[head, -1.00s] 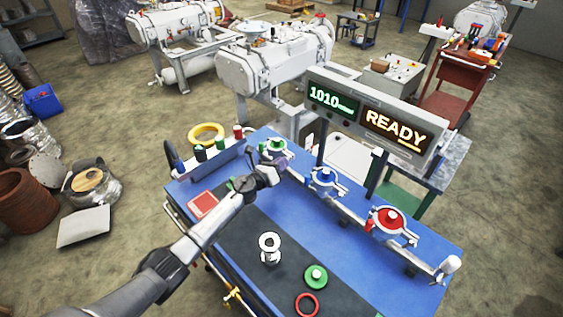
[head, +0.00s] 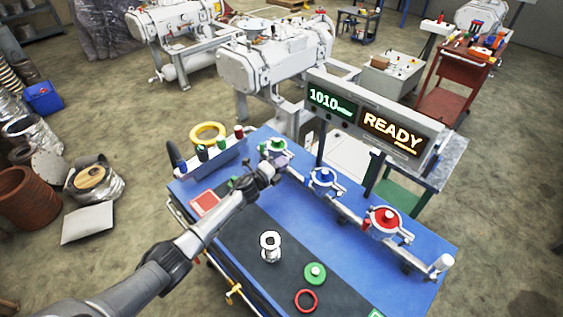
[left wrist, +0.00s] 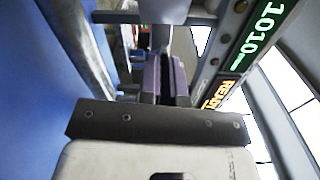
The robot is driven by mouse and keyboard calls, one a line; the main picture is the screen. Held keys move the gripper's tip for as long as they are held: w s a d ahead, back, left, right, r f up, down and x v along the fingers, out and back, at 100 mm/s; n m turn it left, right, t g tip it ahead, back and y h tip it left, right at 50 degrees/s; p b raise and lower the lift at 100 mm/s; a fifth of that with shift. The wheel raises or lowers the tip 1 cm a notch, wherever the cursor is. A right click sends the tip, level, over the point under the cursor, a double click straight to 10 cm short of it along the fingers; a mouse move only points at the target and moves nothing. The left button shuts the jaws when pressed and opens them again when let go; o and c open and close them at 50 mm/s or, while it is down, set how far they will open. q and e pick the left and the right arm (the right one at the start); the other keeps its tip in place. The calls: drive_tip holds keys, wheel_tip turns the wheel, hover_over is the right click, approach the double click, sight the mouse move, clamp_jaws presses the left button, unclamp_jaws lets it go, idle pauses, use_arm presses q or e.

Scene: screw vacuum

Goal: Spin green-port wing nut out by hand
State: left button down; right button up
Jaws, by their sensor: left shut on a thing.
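The green port (head: 274,146) stands at the left end of the row of ports on the blue bench, with a pale clamp around it. My left gripper (head: 281,161) is at the near right side of this clamp. In the left wrist view its two purple-grey finger pads (left wrist: 166,78) are close together. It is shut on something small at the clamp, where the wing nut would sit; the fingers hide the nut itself. My right gripper is in neither view.
The blue port (head: 322,178) and red port (head: 384,218) stand to the right along the same pipe. A display (head: 368,116) reads 1010 and READY behind them. A metal spool (head: 270,246), a green disc (head: 315,273) and a red ring (head: 306,301) lie on the dark mat.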

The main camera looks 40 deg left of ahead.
use_arm(q)
drive_tip(key=shift+f+n+p, duration=0.1)
drive_tip(key=shift+n+p, duration=0.2)
drive_tip(key=shift+n, duration=1.1)
drive_tip(key=c, duration=1.4)
unclamp_jaws()
drive_tip(key=shift+o, duration=0.6)
drive_tip(key=s+a+p, duration=0.1)
drive_tip(key=s, duration=1.2)
drive_tip(key=shift+s+a+p, duration=0.2)
drive_tip(key=shift+s+p, duration=0.15)
